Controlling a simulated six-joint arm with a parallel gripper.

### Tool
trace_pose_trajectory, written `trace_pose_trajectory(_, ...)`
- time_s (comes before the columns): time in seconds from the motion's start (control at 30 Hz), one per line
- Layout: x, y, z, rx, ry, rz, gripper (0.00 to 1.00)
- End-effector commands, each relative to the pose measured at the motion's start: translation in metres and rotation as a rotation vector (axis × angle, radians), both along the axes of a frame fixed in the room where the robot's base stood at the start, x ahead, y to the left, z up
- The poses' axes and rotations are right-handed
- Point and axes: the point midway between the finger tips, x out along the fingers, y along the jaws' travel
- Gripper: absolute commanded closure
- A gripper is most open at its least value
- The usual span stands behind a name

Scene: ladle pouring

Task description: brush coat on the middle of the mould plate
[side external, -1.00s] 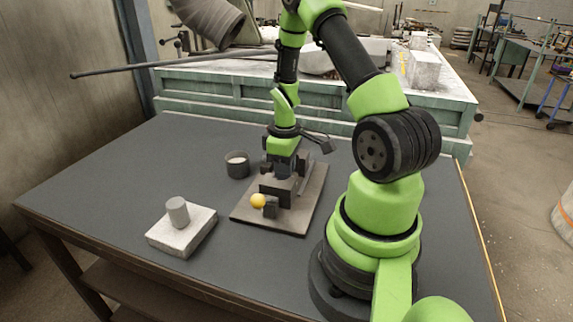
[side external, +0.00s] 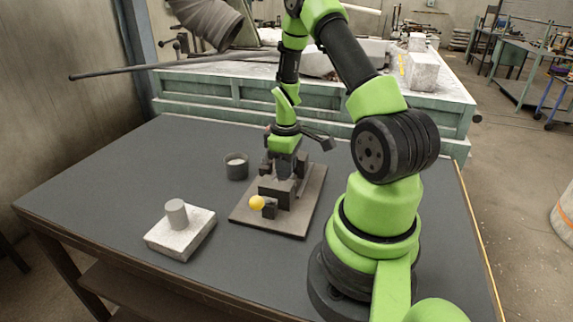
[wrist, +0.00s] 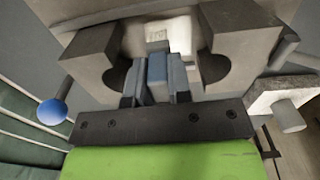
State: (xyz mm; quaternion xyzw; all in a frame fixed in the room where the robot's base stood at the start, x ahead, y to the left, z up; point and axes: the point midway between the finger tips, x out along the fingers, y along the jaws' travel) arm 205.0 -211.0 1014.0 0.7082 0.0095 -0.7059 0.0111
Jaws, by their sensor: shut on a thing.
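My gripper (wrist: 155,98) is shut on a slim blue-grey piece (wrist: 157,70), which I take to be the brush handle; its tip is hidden. The mould (side external: 268,190) is a dark assembly on a flat brown baseplate (side external: 244,217). In the wrist view, two grey mould blocks (wrist: 240,30) with rounded cut-outs stand on either side of a pale face with a whiter patch (wrist: 158,35). The fingers are low over this middle part. I cannot tell whether the brush touches it. A dark pot (side external: 237,172) with white contents stands left of the mould.
A yellow ball knob (side external: 257,203) sticks out at the mould's near side, and a blue ball knob (wrist: 52,112) shows in the wrist view. A pale block (side external: 180,236) with a grey cylinder (side external: 176,213) lies at the front left. The table's left part is clear.

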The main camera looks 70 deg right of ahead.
Motion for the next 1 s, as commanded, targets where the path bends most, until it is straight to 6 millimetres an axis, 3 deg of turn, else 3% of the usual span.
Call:
trace_pose_trajectory(0.47,-0.001,0.020,0.001,0.002,0.002,-0.001,1.00)
trace_pose_trajectory(1.0,0.000,-0.004,0.000,0.002,0.002,-0.003,1.00)
